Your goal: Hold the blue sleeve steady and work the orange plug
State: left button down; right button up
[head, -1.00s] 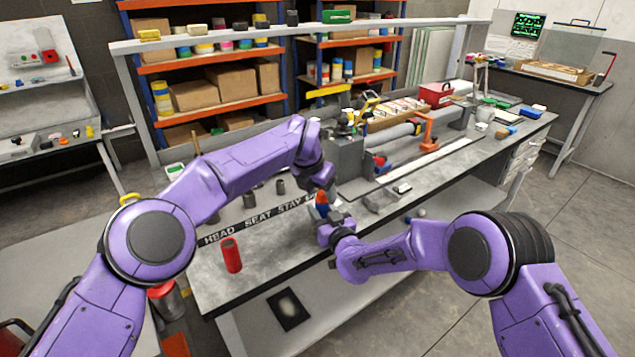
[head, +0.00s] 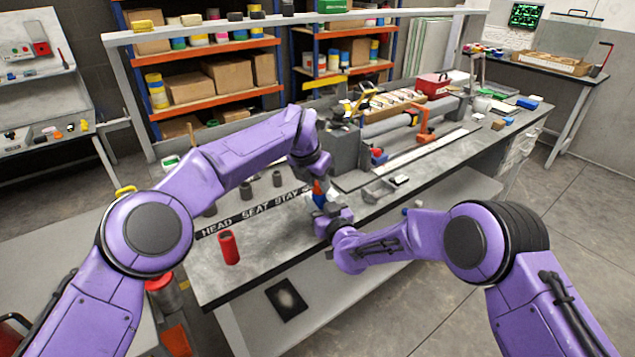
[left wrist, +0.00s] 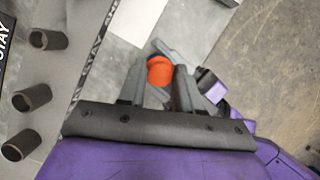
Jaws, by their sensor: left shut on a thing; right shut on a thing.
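The orange plug (head: 317,187) is in my left gripper (head: 318,178), which points down over the front edge of the bench. In the left wrist view the orange plug (left wrist: 160,71) shows between the two fingers of the left gripper (left wrist: 158,80). The blue sleeve (head: 319,200) is directly below the plug, held in my right gripper (head: 322,207), which comes from the lower right. The plug and sleeve appear in line and close together. The fingers hide much of both, so I cannot tell how far the plug sits in the sleeve.
A red cylinder (head: 229,248) stands on the bench (head: 262,246) at the left front. Several dark grey cylinders, one of them here (head: 276,178), stand behind the lettered strip (head: 246,213). A long machine with a grey block (head: 344,150) takes up the bench to the right.

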aim_at(317, 184)
pick_arm(q)
jog(key=shift+r, duration=0.4)
pick_arm(e)
jog(key=shift+f, duration=0.1)
pick_arm(q)
jog(key=shift+r, duration=2.2)
pick_arm(e)
jog(key=o, duration=1.2)
jog(key=shift+s, duration=0.1)
jog(key=v, duration=1.2)
